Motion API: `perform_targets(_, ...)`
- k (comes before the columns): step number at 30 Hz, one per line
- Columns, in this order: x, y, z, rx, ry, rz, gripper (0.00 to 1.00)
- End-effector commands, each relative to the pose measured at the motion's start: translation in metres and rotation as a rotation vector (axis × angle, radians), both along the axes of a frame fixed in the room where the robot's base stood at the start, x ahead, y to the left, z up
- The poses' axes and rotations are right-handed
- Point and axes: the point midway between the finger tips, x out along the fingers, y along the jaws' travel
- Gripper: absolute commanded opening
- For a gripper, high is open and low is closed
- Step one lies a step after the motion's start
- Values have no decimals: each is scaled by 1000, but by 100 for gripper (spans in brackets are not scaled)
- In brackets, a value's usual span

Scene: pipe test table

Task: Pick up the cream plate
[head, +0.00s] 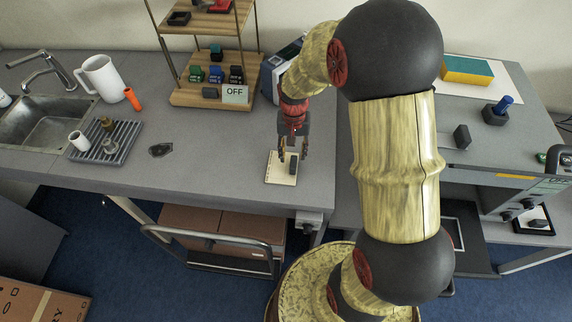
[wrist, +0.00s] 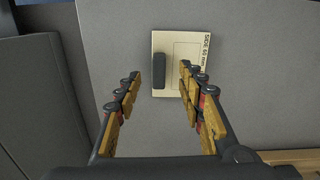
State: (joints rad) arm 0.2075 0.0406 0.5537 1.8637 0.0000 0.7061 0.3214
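The cream plate (head: 275,173) lies flat on the grey table near its front edge. In the wrist view the plate (wrist: 188,48) shows printed text reading "SIDE 60 mm" along its right edge and a thin outlined rectangle. A dark block (wrist: 159,71) is on the left part of the plate; it also shows in the head view (head: 293,165). My gripper (head: 293,151) is open and points down above the plate. In the wrist view its fingertips (wrist: 161,74) are apart, with the dark block between them in the picture. The right finger covers part of the plate.
A wooden rack (head: 212,100) with coloured blocks and an "OFF" sign (head: 235,94) stands behind. A dark flat piece (head: 161,150), a ribbed grey tray (head: 105,143), a white mug (head: 101,78) and an orange cylinder (head: 132,99) are left. Table around the plate is clear.

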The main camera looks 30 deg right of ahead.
Motion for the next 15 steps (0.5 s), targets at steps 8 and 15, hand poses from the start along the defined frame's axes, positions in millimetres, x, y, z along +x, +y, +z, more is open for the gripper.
perform_targets(8,17,-6,-25,-5,-20,-66,39)
perform_targets(15,16,-7,-43,-5,-21,-65,39)
